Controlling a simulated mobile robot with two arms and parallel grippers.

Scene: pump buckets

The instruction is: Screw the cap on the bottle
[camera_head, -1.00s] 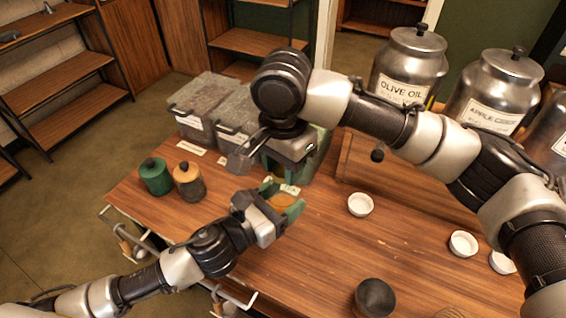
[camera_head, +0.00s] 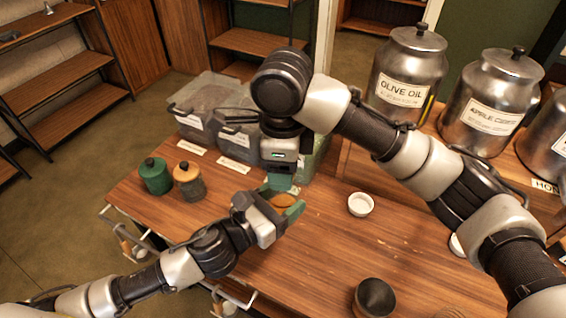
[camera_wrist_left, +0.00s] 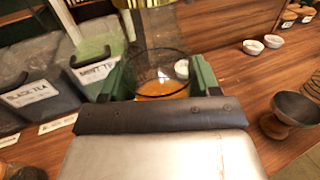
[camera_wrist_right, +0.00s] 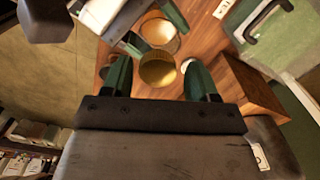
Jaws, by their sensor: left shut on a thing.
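The bottle, a clear glass jar with orange-brown at its base (camera_wrist_left: 162,88), is held by my left gripper (camera_head: 283,203), shut around it above the table. In the left wrist view its green fingers are on either side of the glass. A gold-brown round piece, apparently the cap (camera_wrist_right: 158,70), is in line with the glass in the right wrist view. My right gripper (camera_wrist_right: 160,65) is over the bottle with its fingers on either side of this piece. Slim gaps show beside it, so the gripper looks open. Whether the cap sits on the rim is unclear.
Tea bins (camera_head: 203,105) stand behind the grippers. Two capped jars, green (camera_head: 155,176) and orange-topped (camera_head: 189,180), stand at the left. A white bowl (camera_head: 360,204) and a dark bowl (camera_head: 375,298) are to the right. Large metal canisters (camera_head: 490,105) stand on a raised shelf.

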